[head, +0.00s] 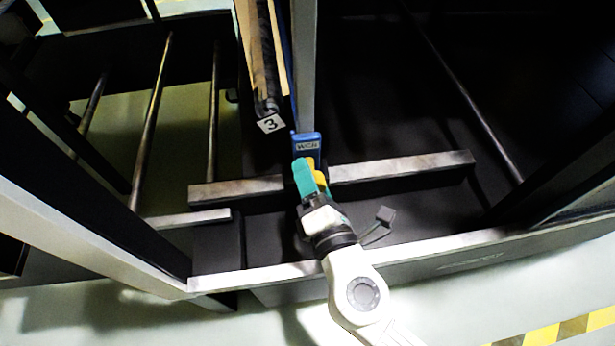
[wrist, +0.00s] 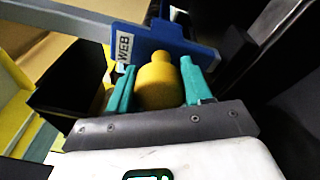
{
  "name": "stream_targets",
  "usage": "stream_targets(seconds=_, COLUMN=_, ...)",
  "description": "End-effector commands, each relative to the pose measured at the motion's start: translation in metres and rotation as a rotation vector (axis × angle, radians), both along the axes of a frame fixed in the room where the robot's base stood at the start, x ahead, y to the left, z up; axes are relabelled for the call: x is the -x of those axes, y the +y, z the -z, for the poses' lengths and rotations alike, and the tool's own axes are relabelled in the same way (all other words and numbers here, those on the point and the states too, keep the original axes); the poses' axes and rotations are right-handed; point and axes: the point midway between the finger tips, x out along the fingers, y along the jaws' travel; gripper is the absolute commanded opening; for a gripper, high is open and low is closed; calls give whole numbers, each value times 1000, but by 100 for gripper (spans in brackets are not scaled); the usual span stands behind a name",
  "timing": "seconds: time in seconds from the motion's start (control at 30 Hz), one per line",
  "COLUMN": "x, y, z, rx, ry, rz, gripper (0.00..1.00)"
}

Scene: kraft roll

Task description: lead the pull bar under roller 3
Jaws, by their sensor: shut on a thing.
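The pull bar (head: 306,143) is blue with a WEB label at its near end. Its blue edge runs away beside a grey post, which hides part of it. The bar also shows in the wrist view (wrist: 185,50), with its yellow knob (wrist: 160,84) between my teal fingers. My gripper (head: 308,172) is shut on this knob; in the wrist view (wrist: 160,90) a finger stands on each side. Roller 3 (head: 265,75) is dark, its end just left of the bar, above the white tag 3 (head: 271,123). I cannot tell their relative heights.
Tan kraft paper (head: 245,40) shows along roller 3. A grey post (head: 304,65) stands right of the roller. A metal crossbar (head: 400,168) runs beneath my gripper. Thin rods (head: 150,120) lie at left. A dark, mostly open bay (head: 400,90) is at right.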

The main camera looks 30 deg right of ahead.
Motion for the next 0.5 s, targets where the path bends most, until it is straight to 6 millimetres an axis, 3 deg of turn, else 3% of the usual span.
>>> stream_targets(seconds=0.03, x=1, y=-4, z=-15, rx=0, ry=-2, rz=4, gripper=1)
stream_targets(seconds=0.5, x=11, y=-30, z=-78, rx=1, ry=-2, rz=4, gripper=1)
